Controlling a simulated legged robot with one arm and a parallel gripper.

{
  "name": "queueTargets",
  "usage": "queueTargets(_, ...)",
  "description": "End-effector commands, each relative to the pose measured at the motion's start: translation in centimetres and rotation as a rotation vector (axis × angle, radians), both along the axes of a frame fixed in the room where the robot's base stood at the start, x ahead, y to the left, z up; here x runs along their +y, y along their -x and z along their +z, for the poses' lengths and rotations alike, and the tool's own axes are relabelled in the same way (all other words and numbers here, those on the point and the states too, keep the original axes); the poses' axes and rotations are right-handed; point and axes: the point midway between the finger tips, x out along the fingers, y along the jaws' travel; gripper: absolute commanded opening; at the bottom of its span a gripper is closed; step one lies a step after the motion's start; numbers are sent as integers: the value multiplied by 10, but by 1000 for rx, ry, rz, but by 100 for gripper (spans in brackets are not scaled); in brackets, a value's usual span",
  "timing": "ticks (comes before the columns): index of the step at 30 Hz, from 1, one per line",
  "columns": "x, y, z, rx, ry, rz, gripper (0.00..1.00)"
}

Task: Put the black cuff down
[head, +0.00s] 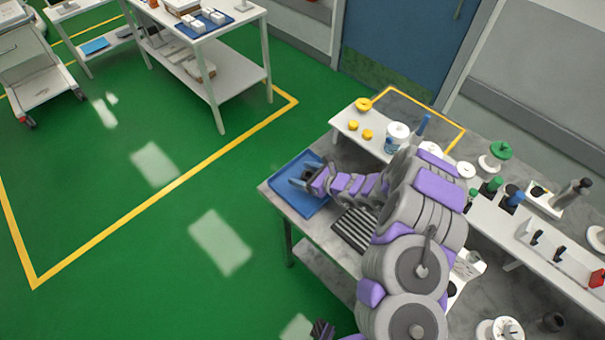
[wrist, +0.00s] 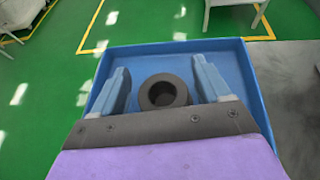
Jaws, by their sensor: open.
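The black cuff (wrist: 163,92) is a short dark ring with a hollow centre. In the wrist view it rests in the blue tray (wrist: 180,50), between the two fingers of my gripper (wrist: 163,80). The fingers are open, with a gap on each side of the cuff. In the head view my gripper (head: 305,176) is over the blue tray (head: 290,204) at the table's left corner. The cuff is hard to make out there.
A black ribbed mat (head: 356,231) lies beside the tray. A white raised shelf with yellow pieces (head: 354,125) and a white tub (head: 397,137) stands behind. Racks with green and blue-topped items (head: 491,186) are to the right. Green floor lies left of the table.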

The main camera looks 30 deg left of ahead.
Motion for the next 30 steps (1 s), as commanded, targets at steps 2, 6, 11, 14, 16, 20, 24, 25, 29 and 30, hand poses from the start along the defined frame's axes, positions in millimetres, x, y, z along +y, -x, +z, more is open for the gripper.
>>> queueTargets(2, -3, -1, 2, 0, -4, -2, 76)
queueTargets(6, -3, -1, 3, 0, -3, -2, 76)
queueTargets(11, -8, 0, 6, 1, 4, -6, 76)
queueTargets(14, -23, 3, 14, 3, 3, -5, 76)
queueTargets(16, -37, 4, 21, 2, 3, -7, 76)
queueTargets(20, -64, 8, 32, 2, 1, -7, 76)
queueTargets(24, -89, 12, 43, -1, -3, -5, 76)
queueTargets(25, -93, 11, 44, -1, -3, -6, 76)
queueTargets(29, -104, 13, 48, 0, 0, -5, 76)
queueTargets(30, -106, 14, 48, 0, 1, -4, 76)
